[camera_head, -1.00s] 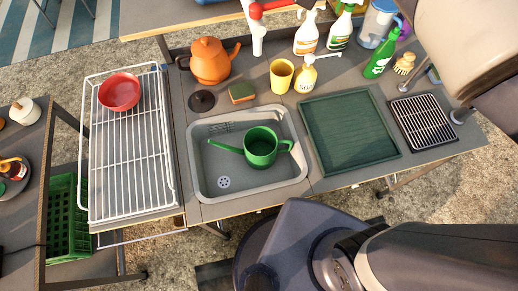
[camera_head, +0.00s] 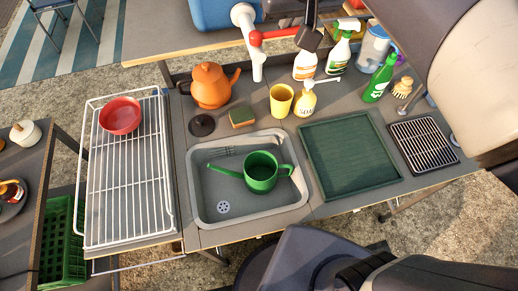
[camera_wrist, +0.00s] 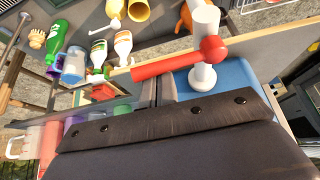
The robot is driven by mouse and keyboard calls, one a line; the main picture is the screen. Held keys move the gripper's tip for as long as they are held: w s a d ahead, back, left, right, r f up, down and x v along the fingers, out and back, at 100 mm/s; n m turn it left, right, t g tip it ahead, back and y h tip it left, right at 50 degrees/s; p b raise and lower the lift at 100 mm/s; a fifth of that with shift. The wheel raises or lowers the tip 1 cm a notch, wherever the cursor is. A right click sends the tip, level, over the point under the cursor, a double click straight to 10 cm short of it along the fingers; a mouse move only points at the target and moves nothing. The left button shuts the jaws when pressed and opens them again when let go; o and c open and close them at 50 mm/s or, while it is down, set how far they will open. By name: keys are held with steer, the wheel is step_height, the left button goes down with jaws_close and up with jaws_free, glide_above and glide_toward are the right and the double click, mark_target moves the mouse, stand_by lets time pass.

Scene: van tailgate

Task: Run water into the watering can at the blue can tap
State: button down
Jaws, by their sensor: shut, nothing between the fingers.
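The green watering can (camera_head: 261,172) stands upright in the sink basin (camera_head: 204,207), its spout pointing left and its handle right. The blue can (camera_head: 210,14) is on the raised shelf behind, with a white tap (camera_head: 257,65) hanging toward the counter and a red lever (camera_head: 275,34) pointing right. No water shows. My gripper (camera_head: 309,37) is shut and empty at the lever's right end; I cannot tell if they touch. In the wrist view, the red lever (camera_wrist: 165,67) and white tap (camera_wrist: 204,40) lie just beyond my dark gripper.
Behind the sink are an orange kettle (camera_head: 211,86), a sponge (camera_head: 242,117), a yellow cup (camera_head: 281,100) and a soap bottle (camera_head: 307,103). Spray bottles (camera_head: 340,48) stand to the right near my gripper. A green tray (camera_head: 313,176) lies right of the sink, a wire rack (camera_head: 91,214) left.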

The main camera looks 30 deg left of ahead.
steer(key=shift+s+d+f, duration=0.25)
steer(key=shift+s+f, duration=0.1)
steer(key=shift+f, duration=0.25)
steer(key=s+d+r+p, duration=0.2)
steer(key=s+r+p, duration=0.1)
steer(key=s+r, duration=0.1)
steer(key=shift+d+r, duration=0.2)
steer(key=shift+r, duration=0.25)
stand_by(0.5)
steer(key=shift+w, duration=0.1)
steer(key=s, duration=0.1)
steer(key=s+a, duration=0.1)
steer(key=s, duration=0.3)
steer(key=shift+s+a+r, duration=0.15)
steer(key=shift+a, duration=0.2)
